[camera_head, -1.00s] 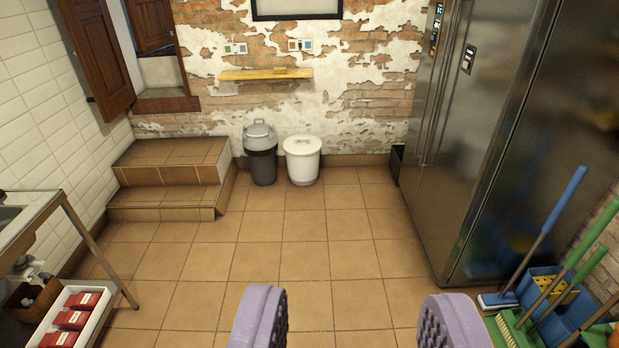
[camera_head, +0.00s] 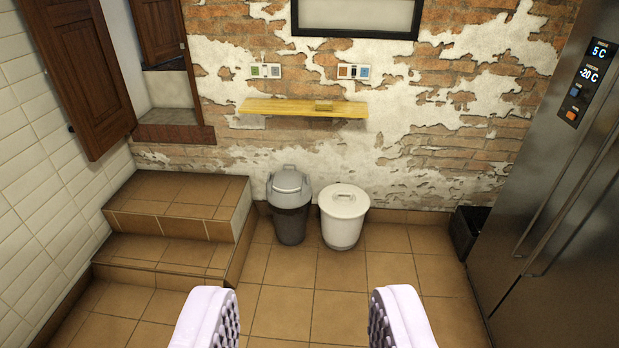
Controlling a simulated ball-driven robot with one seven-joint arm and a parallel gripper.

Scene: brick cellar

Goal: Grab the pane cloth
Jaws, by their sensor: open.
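My gripper (camera_head: 304,312) is open and empty, its two pale lilac padded fingers apart at the bottom of the picture, over the tiled floor. I cannot make out a pane cloth for sure. The gripper is well short of the shelf and lower in the picture.
A grey lidded bin (camera_head: 290,210) and a white lidded bucket (camera_head: 343,218) stand on the floor below the shelf. Tiled steps (camera_head: 175,205) are at the left. A steel fridge (camera_head: 560,190) stands at the right, with a dark box (camera_head: 469,232) beside it. Floor between is clear.

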